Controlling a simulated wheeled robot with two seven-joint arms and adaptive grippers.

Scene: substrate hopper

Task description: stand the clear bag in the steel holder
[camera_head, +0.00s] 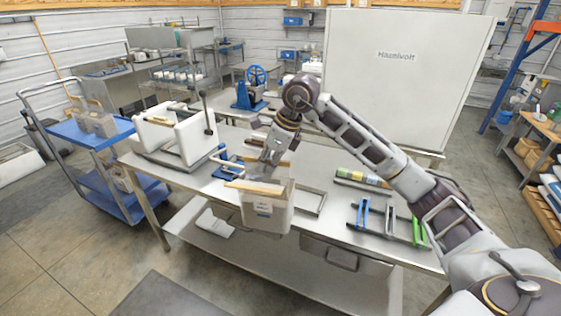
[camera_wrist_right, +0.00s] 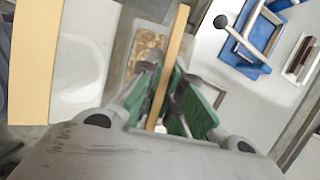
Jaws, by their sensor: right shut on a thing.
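My right gripper (camera_head: 270,162) reaches down over the front of the steel table. In the right wrist view its green-padded fingers (camera_wrist_right: 168,112) are shut on a thin tan strip (camera_wrist_right: 172,55). The strip seems to be the top edge of the clear bag; brownish contents (camera_wrist_right: 147,52) show beside it. In the head view a pale, labelled body with a tan top edge (camera_head: 264,212) is below the gripper; where bag and any container part is unclear. A rectangular steel frame (camera_head: 319,204), possibly the holder, is just right of it. My left gripper is out of view.
A blue-based fixture (camera_head: 224,166) stands left of the gripper. White boxes (camera_head: 178,135) stand at the table's left end. Blue and green tools (camera_head: 388,221) lie at the right. A blue cart (camera_head: 92,132) holds similar bags.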

